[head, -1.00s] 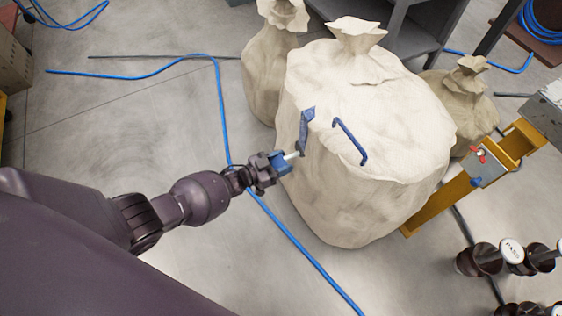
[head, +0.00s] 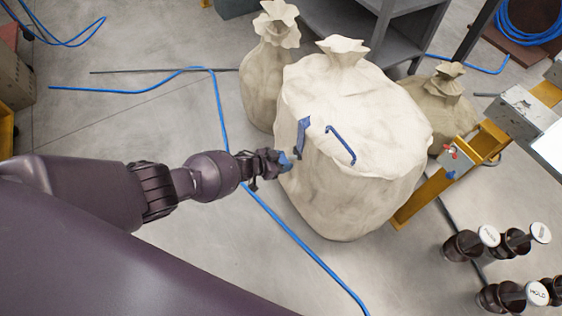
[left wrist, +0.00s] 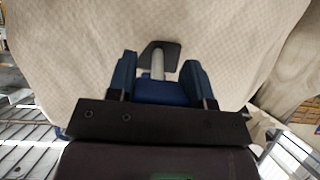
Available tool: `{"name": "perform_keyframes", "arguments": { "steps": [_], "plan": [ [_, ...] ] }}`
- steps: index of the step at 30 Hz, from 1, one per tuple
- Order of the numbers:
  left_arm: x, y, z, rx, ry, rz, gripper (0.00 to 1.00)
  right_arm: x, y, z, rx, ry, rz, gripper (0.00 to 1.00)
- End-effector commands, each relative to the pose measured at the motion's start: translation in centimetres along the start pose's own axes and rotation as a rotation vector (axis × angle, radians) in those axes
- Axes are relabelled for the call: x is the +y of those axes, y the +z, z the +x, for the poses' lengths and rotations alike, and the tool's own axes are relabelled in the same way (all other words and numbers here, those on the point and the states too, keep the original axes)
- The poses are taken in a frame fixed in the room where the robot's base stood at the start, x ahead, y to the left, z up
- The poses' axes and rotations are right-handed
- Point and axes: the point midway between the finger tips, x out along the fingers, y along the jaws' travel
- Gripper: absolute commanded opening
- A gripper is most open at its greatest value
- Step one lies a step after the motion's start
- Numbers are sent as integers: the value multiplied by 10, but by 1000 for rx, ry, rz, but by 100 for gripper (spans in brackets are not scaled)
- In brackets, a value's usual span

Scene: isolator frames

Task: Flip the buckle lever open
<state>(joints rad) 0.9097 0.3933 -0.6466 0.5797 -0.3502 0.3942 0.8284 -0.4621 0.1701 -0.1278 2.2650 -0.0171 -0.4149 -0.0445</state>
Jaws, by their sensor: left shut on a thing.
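A big pale sack (head: 365,125) stands on the floor. A blue flat plate (head: 303,134) and a bent blue bar (head: 341,144) show on it. My left gripper (head: 286,161) is at the sack's left side, just below the plate. In the left wrist view its two blue fingers (left wrist: 159,75) stand on either side of a blue block (left wrist: 165,92), which I take to be the buckle lever's grip. A pale grey rod (left wrist: 158,66) runs from the block to a dark plate (left wrist: 166,52) against the sack. My right gripper is not in view.
Smaller tied sacks stand behind (head: 268,75) and at the right (head: 443,105). A yellow frame (head: 430,195) with a valve block stands right of the big sack. Dark posts with white caps (head: 488,236) are at lower right. A blue hose (head: 300,245) crosses the floor.

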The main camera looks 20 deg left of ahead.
Motion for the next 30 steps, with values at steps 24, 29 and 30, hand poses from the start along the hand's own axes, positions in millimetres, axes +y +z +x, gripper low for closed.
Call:
{"name": "perform_keyframes", "arguments": {
  "steps": [24,29,30],
  "plan": [
    [0,0,0,-6,-1,1,72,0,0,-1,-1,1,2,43],
    [-2,-4,-9,-2,-3,3,72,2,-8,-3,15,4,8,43],
    [-2,-5,-14,-1,-3,5,72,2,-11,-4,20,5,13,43]
  ]
}}
